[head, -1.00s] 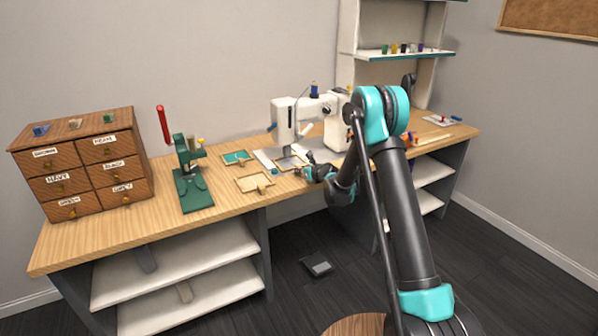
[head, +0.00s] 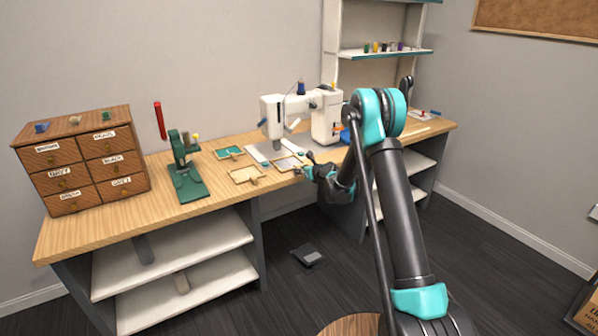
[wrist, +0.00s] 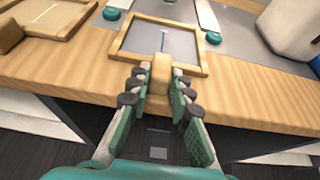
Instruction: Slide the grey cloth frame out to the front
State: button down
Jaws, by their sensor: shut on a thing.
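The grey cloth frame (wrist: 160,40) has a wooden rim and a grey panel with a short pale line on it. In the wrist view it lies ahead of my gripper (wrist: 158,88), whose fingers are shut on its wooden front handle (wrist: 161,72). In the head view the frame (head: 287,163) is at the front of the white sewing machine (head: 328,115), near the table's front edge. My gripper (head: 307,171) reaches it from the right. The handle is partly hidden by the fingers.
A pale cloth frame (head: 247,174) and a teal cloth frame (head: 229,153) lie left on the table. A green press (head: 186,175) and a wooden drawer cabinet (head: 83,163) stand farther left. Teal knobs (wrist: 213,38) sit beside the grey frame. Open floor lies before the table.

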jog(key=shift+s+d, duration=0.1)
jog(key=c, duration=1.3)
grip_release()
jog(key=v, duration=1.2)
